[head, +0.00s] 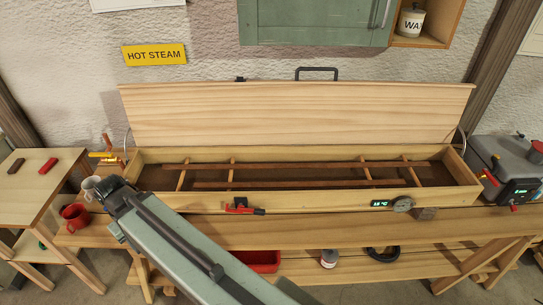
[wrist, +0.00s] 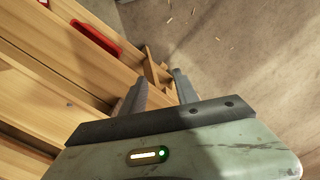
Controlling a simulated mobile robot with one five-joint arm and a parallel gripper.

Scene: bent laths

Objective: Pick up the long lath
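The open wooden steam box (head: 460,196) holds two dark brown laths lying across light cross rails. The rear lath (head: 300,165) looks the longer one; the front lath (head: 300,185) is shorter. Both lie flat, apart from each other. My gripper shows in the wrist view (wrist: 160,90) with its two grey fingers apart and nothing held between them. It points down past wooden bench parts towards the floor. In the head view my arm reaches to the left end of the bench, left of the box, and the fingers are hard to make out. No lath shows in the wrist view.
The box lid (head: 300,115) stands raised behind. A red clamp (head: 240,207) and a dial (head: 402,204) are on the box front. A grey boiler (head: 505,160) is at right. A red bin (wrist: 95,38) is below.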

